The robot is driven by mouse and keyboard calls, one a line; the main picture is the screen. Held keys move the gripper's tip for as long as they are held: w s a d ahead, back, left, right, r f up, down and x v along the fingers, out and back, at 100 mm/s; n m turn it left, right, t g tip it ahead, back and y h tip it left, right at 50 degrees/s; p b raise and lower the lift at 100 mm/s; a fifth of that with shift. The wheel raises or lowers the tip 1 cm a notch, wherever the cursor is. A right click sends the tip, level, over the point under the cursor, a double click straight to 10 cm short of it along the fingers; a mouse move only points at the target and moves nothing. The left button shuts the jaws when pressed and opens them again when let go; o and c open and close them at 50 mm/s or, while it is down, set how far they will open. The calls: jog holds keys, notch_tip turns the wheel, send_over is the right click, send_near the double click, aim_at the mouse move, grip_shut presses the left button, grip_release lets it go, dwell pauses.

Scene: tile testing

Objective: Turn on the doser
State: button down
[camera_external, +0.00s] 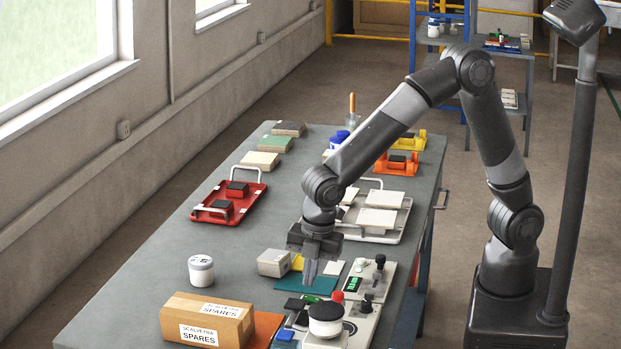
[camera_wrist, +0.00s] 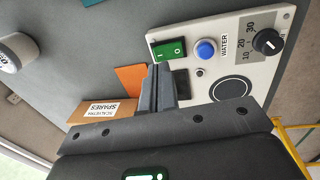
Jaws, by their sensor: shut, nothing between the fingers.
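In the wrist view a white panel labelled WATER, apparently the doser (camera_wrist: 273,73), carries a green rocker switch marked I and O (camera_wrist: 169,49), a round blue button (camera_wrist: 205,50) and a black knob (camera_wrist: 267,41) on a 10-20-30 scale. A dark disc and a dark square also show on it. My gripper (camera_wrist: 157,70) is shut and empty; its tips appear just beside the switch, and contact cannot be told. In the external view my gripper (camera_external: 310,277) points down above a teal mat (camera_external: 293,283). I cannot match the panel surely there.
A SPARES box (camera_external: 207,317) and a white jar (camera_external: 201,270) stand at the front left. A black-topped container (camera_external: 325,318) stands at the front right, near a panel with knobs (camera_external: 384,273). A red tray (camera_external: 228,203) and a white tray (camera_external: 377,238) lie farther back.

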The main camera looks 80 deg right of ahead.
aim_at(308, 297)
jog(key=shift+w+f, duration=0.2)
jog(key=shift+f, duration=1.3)
jog(key=shift+w+f, duration=0.1)
jog(key=shift+f, duration=0.05)
jog(key=shift+g, duration=0.3)
jog(key=shift+s, duration=0.85)
jog(key=shift+r, duration=0.25)
notch_tip(308, 297, up, 14)
jog(key=s, duration=0.2)
jog(key=shift+f, duration=0.2)
